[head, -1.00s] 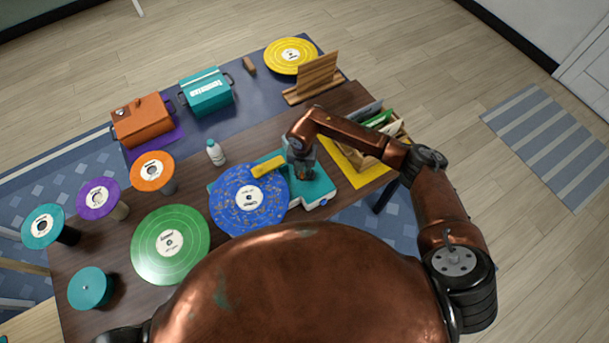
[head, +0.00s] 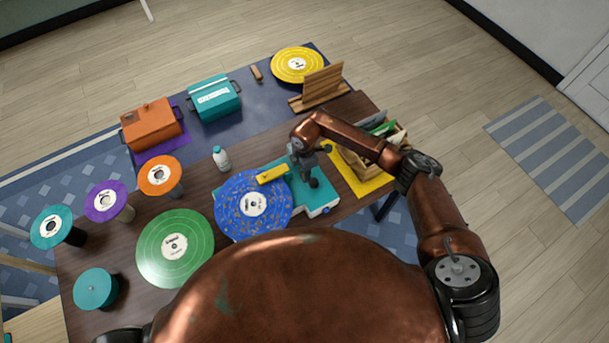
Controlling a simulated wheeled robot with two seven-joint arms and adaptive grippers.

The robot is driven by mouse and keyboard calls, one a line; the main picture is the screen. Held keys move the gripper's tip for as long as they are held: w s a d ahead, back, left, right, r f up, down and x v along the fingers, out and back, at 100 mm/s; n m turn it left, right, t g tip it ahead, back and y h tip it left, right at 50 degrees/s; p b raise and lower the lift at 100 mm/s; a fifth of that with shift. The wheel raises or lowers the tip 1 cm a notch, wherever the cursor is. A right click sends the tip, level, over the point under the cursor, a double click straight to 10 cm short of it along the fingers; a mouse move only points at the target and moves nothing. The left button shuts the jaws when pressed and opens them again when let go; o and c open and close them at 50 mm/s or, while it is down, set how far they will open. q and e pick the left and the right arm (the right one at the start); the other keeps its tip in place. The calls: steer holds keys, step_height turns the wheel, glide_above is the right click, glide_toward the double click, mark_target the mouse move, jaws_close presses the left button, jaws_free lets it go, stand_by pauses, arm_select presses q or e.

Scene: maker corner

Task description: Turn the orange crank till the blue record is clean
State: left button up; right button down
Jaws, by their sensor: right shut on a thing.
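The blue record (head: 228,207) lies flat on the teal cleaning machine (head: 325,197), with tan specks still visible across its surface. A yellow bar (head: 271,175) reaches over the record's upper right edge. My right gripper (head: 312,181) is above the machine's deck, right of the record, and is shut on the orange crank. The crank itself is hidden by the gripper. My left gripper is out of view.
A white bottle (head: 221,158) stands behind the record. A green record (head: 174,248) lies to its left, near several discs on stands. A crate (head: 372,165) on a yellow mat stands to the right, behind my right forearm.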

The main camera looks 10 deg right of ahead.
steer(key=shift+w+d+r+m+p, duration=0.1)
steer(key=shift+w+m+p, duration=0.1)
steer(key=shift+m, duration=0.3)
steer(key=shift+w+d+m+p, duration=0.1)
steer(key=shift+w+m, duration=0.05)
steer(key=shift+m, duration=0.35)
steer(key=c, duration=1.9)
jaws_free()
step_height(320, 180, up, 12)
